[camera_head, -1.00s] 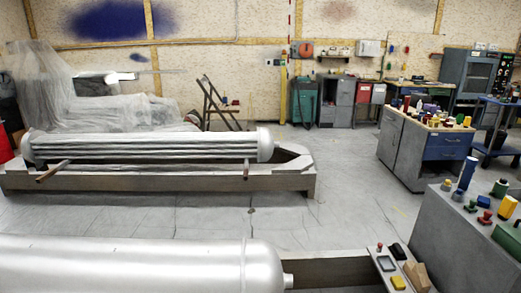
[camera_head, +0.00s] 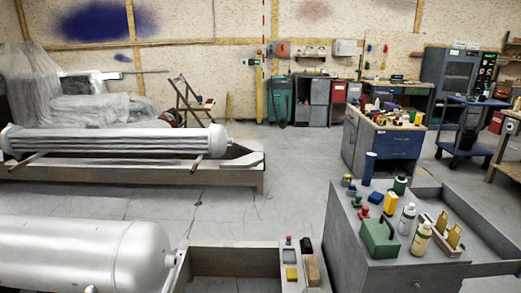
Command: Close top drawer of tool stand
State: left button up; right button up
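A grey tool stand (camera_head: 352,243) is in the right foreground. Its top carries bottles, a green box, a red block and other small items. At its right side, a grey tray-like part (camera_head: 475,212) with raised walls and an empty inside sticks out; it looks like an open top drawer. Its right end is cut by the picture edge. Farther back stands a grey stand with blue drawer fronts (camera_head: 398,144), which look shut. Neither of my grippers is in view.
A large silver cylinder (camera_head: 85,255) lies at the lower left, with a low metal frame (camera_head: 236,262) beside it. A blue cart (camera_head: 468,128) and a workbench (camera_head: 508,160) stand at the right. Open floor (camera_head: 290,185) lies left of the grey stand.

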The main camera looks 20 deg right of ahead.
aim_at(493, 253)
jog(key=k+l, duration=0.1)
jog(key=l, duration=0.45)
jog(key=k+l, duration=0.1)
jog(key=l, duration=0.45)
jog(key=k+l, duration=0.1)
jog(key=l, duration=0.45)
jog(key=k+l, duration=0.1)
jog(key=l, duration=0.45)
jog(key=k+l, duration=0.1)
jog(key=l, duration=1.7)
jog(key=i+l, duration=0.1)
jog(key=l, duration=1.05)
jog(key=l+z, duration=0.1)
jog(key=l, duration=1.1)
jog(key=i, duration=0.05)
